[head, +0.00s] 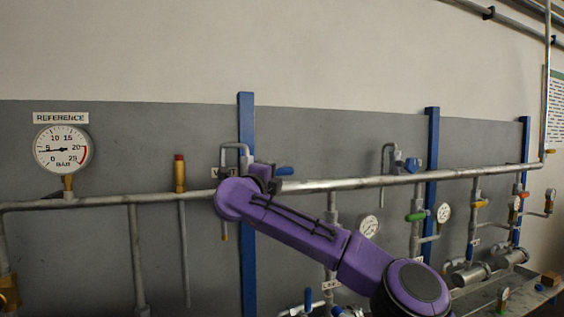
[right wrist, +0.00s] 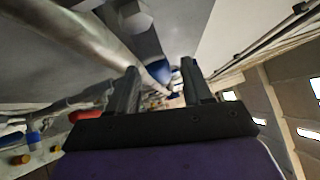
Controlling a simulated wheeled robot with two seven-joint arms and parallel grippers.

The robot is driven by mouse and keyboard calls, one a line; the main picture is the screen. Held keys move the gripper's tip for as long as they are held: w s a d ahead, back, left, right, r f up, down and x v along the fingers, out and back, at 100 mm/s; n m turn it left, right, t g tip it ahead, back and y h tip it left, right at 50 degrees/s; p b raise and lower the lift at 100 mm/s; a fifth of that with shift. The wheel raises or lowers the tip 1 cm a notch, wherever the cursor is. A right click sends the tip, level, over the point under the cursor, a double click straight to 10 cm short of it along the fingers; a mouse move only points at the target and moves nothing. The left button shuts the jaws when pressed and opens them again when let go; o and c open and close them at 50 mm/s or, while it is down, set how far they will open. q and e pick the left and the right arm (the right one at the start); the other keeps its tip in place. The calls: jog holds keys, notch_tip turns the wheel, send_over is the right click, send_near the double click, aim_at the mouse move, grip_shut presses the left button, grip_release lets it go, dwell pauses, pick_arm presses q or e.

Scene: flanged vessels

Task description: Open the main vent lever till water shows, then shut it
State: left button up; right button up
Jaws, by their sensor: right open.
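The main vent is a bent grey tube (head: 236,147) above the long horizontal pipe, with a partly covered label (head: 218,173) beside it. Its blue lever (head: 284,171) points right and lies roughly level. The tube's brass end (head: 225,234) hangs below the pipe, and no water is visible there. My right gripper (head: 267,176) is at the valve, close to the lever, partly hidden by my purple wrist. In the right wrist view my right gripper (right wrist: 159,68) is open, with a blue part (right wrist: 160,71) between and beyond the fingertips. I cannot tell whether they touch it. My left gripper is out of view.
The horizontal pipe (head: 350,182) runs along the wall past blue posts (head: 246,270). A reference gauge (head: 62,150) stands at left. A second vent with a blue handle (head: 412,165), a green lever (head: 416,216) and smaller gauges (head: 368,226) are at right.

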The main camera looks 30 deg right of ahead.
aim_at(283, 170)
jog(key=p+x, duration=0.1)
jog(key=x, duration=0.2)
jog(key=shift+s+d+r, duration=0.1)
jog(key=shift+d+r, duration=0.1)
jog(key=shift+r, duration=0.05)
jog(key=shift+w+d+f, duration=0.1)
jog(key=shift+w+d, duration=0.2)
jog(key=shift+d, duration=0.05)
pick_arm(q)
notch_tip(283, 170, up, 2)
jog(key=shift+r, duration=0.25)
pick_arm(e)
jog(key=shift+a, duration=0.1)
grip_shut()
